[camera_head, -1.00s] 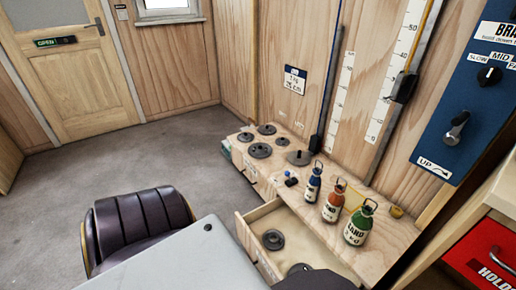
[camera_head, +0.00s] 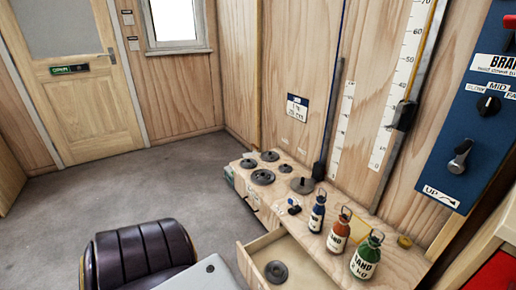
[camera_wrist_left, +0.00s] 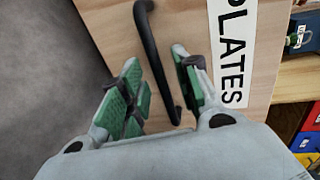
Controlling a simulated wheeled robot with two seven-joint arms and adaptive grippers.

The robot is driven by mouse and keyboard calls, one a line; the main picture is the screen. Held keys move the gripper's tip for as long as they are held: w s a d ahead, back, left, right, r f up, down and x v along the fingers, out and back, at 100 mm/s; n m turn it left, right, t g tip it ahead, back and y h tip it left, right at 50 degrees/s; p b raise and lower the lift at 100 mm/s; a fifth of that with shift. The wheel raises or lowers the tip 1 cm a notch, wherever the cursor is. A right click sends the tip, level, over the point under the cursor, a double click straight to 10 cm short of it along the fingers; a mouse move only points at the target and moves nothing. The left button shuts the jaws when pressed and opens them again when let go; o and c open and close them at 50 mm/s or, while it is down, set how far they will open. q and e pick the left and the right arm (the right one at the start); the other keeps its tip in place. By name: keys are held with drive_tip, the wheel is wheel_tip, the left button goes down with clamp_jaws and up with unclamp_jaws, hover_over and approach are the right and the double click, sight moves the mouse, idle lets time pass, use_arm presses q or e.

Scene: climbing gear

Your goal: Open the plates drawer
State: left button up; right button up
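The plates drawer (camera_head: 253,255) is pulled out from the low wooden bench at the bottom of the head view, with a dark round weight plate (camera_head: 276,272) inside. In the left wrist view, a wooden front (camera_wrist_left: 185,14) carries a white label (camera_wrist_left: 232,50) reading PLATES and a black bar handle (camera_wrist_left: 152,45). My left gripper (camera_wrist_left: 160,88) is open, its green-padded fingers on either side of the handle. The right finger is close to the bar; I cannot tell whether they touch. My right gripper is in neither view.
Blue, orange and green bottles (camera_head: 366,256) stand on the bench (camera_head: 400,268), with several dark plates (camera_head: 262,177) farther back. A blue control panel (camera_head: 480,120) is on the right. The floor (camera_head: 150,185) toward the door is clear.

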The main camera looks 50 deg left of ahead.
use_arm(q)
drive_tip(key=v, duration=1.1)
drive_tip(key=shift+s, duration=0.4)
drive_tip(key=shift+s+a, duration=0.1)
idle(0.5)
